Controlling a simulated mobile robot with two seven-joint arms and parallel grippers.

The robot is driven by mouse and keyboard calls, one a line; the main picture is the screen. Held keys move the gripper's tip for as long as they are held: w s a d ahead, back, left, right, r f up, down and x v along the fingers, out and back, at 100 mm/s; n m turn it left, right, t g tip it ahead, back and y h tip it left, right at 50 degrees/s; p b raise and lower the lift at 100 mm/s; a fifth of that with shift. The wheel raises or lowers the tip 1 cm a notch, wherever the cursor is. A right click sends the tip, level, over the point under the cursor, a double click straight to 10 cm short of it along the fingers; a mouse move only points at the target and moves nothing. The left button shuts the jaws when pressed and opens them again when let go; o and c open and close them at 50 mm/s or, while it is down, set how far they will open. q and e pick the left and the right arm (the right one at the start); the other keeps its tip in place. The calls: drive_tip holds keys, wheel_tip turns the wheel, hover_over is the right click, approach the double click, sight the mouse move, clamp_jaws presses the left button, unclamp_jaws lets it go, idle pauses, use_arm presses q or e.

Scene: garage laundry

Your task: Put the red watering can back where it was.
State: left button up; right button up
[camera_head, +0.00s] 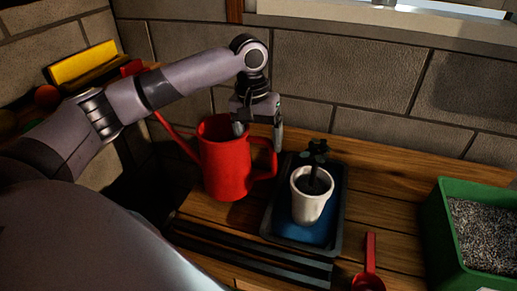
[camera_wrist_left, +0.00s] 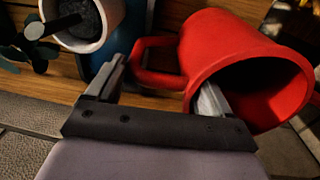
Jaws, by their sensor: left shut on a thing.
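The red watering can (camera_head: 226,168) is upright at the left end of the wooden bench, its spout pointing up left and its handle to the right. I cannot tell whether its base touches the wood. My left gripper (camera_head: 258,132) comes down from above and is shut on the can's handle side. In the left wrist view the can (camera_wrist_left: 225,45) shows one finger of the gripper (camera_wrist_left: 160,88) inside its open mouth and the other outside, beyond the handle. My right gripper is not in view.
Close right of the can, a dark tray (camera_head: 338,215) with a blue base holds a white pot (camera_head: 307,207) with a small dark plant. A red scoop (camera_head: 369,265) lies in front. A green bin (camera_head: 437,230) of grey granules stands at right. Dark bars (camera_head: 250,255) lie along the front.

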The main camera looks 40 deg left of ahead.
use_arm(q)
drive_tip(key=shift+f, duration=1.75)
drive_tip(key=o, duration=1.8)
drive_tip(key=r, duration=0.8)
drive_tip(key=a+r, duration=0.1)
drive_tip(key=r, duration=0.3)
drive_tip(key=shift+s, duration=0.25)
